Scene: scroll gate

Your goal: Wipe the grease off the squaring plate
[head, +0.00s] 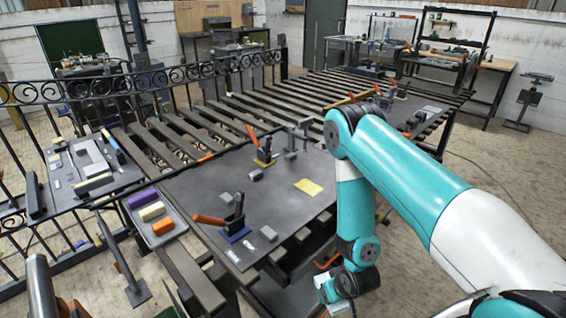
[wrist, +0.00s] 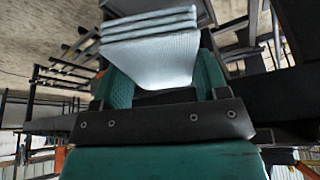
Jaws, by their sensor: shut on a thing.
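A large dark plate (head: 215,185), which looks like the squaring plate, lies on the slatted table in the head view. A flat yellow patch (head: 308,187) lies on its right part; I cannot tell if it is grease. In the wrist view my gripper (wrist: 160,85) is shut on a folded pale cloth (wrist: 150,55), with a teal finger on each side. In the head view my arm hangs down at the right of the plate, its wrist low beside the table.
Clamps with orange handles (head: 210,219) and (head: 251,134) stand on the plate, with small grey blocks around. A tray (head: 172,234) with purple, cream and orange blocks sits at its left. A scrolled black railing (head: 190,72) runs behind. Open floor (head: 480,165) lies at the right.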

